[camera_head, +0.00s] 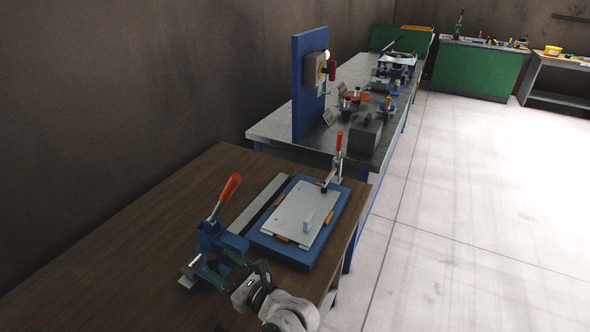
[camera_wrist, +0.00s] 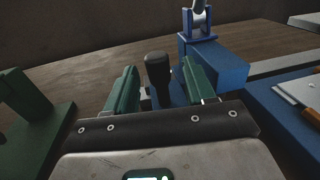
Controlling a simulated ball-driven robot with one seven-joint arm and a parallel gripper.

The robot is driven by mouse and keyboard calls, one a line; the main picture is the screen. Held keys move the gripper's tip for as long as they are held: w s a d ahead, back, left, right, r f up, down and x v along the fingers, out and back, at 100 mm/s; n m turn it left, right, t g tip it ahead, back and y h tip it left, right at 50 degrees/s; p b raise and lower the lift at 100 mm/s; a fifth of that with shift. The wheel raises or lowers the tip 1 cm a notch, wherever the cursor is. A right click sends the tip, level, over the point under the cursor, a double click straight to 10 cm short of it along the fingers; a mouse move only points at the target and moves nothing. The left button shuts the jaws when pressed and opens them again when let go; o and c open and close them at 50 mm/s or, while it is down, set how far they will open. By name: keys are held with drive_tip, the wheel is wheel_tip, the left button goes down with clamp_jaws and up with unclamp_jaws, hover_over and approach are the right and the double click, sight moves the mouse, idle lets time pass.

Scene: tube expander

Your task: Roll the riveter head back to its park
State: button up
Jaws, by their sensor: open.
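The blue riveter head (camera_head: 215,240) with its raised red-orange lever (camera_head: 229,187) stands on the wooden bench, at the near end of a flat grey rail (camera_head: 258,204). Its blue body (camera_wrist: 215,66) also fills the upper right of the wrist view. A black knob (camera_wrist: 157,72) sticks up in front of that body. My gripper (camera_head: 222,267) is open beside the head's near side, its green fingers standing left and right of the knob. A gap shows on each side, so I see no grip on it. The knob's lower part is hidden behind my gripper's front edge.
A blue fixture (camera_head: 259,240) with a pale plate (camera_head: 299,212) and a red-handled clamp (camera_head: 336,160) lies right of the rail. A green bracket (camera_wrist: 32,112) stands left of my fingers. The wooden bench (camera_head: 120,245) is bare to the left.

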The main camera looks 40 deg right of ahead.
drive_tip(key=shift+s+d+b, duration=0.15)
drive_tip(key=shift+s+b, duration=0.05)
drive_tip(key=shift+s, duration=0.65)
drive_tip(key=shift+s+d+b, duration=0.15)
drive_tip(key=shift+s+b, duration=0.05)
drive_tip(key=shift+s, duration=0.65)
drive_tip(key=shift+a, duration=0.1)
